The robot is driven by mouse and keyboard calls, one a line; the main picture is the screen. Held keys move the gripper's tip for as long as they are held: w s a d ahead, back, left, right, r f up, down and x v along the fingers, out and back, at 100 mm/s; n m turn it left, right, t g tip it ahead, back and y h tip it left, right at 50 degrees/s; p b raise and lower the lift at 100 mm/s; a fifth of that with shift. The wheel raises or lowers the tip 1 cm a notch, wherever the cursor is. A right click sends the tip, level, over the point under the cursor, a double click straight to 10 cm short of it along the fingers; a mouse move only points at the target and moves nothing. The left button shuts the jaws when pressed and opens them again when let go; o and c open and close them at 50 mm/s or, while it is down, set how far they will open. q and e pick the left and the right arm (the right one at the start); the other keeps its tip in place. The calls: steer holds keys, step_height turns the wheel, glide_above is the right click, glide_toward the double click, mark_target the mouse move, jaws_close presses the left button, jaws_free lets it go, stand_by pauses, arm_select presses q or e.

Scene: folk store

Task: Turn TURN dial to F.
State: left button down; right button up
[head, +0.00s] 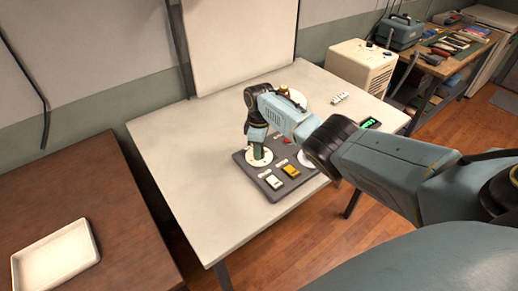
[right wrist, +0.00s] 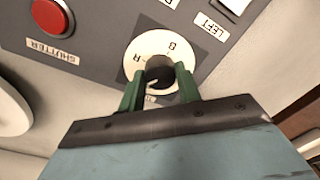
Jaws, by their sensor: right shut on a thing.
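A round white dial (right wrist: 143,51) with a black knob (right wrist: 159,70) is on a dark grey panel (right wrist: 105,50). The letters R and B show on its disc; other marks are hidden by the knob and fingers, and I see no F. A label under it is mostly covered. The knob has a pale pointer line at its lower left. My right gripper (right wrist: 157,76) is shut on the knob, one green finger on each side. In the head view the right gripper (head: 258,150) comes down on the dial (head: 262,163) at the panel's left. The left gripper is not in view.
A red SHUTTER button (right wrist: 49,16) and a LEFT label (right wrist: 209,28) are near the dial. The panel also has a white switch (head: 273,182), a yellow switch (head: 291,171) and another white disc (head: 305,158). A small green display (head: 370,123) is at the table's right. The table's left is clear.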

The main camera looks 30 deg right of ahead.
steer(key=n, duration=0.3)
steer(key=shift+n, duration=0.4)
steer(key=shift+a+n, duration=0.1)
steer(key=shift+n, duration=1.7)
steer(key=o, duration=1)
steer(key=shift+c, duration=0.2)
step_height(320, 180, up, 13)
steer(key=p, duration=0.1)
steer(key=shift+w+r, duration=0.2)
steer(key=shift+w, duration=0.15)
